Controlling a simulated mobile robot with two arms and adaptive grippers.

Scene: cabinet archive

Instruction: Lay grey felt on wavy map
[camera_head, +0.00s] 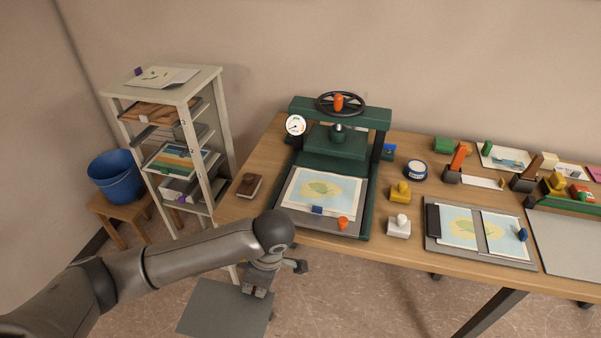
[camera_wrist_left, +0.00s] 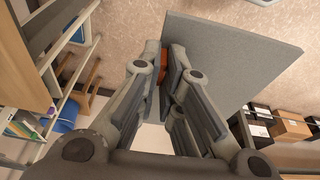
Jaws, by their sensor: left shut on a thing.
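My left gripper (camera_head: 257,288) is in front of the table, below the press, and is shut on the grey felt. The grey felt (camera_head: 222,311) is a flat dark-grey sheet held by one edge over the floor, clear of the table. In the left wrist view the felt (camera_wrist_left: 235,60) spreads out beyond the fingers (camera_wrist_left: 170,62), with an orange piece between them. A map (camera_head: 318,186) with a yellow-green land shape on pale blue lies on the bed of the green press; its waviness is hard to tell. My right gripper is not in view.
The green press (camera_head: 379,155) has a black handwheel above the bed. A blue tab (camera_head: 317,210) and an orange knob (camera_head: 343,223) sit at the map's front edge. A brown block (camera_head: 249,186) stands left of the press, white and yellow ones right. A shelf rack (camera_head: 226,130) stands left.

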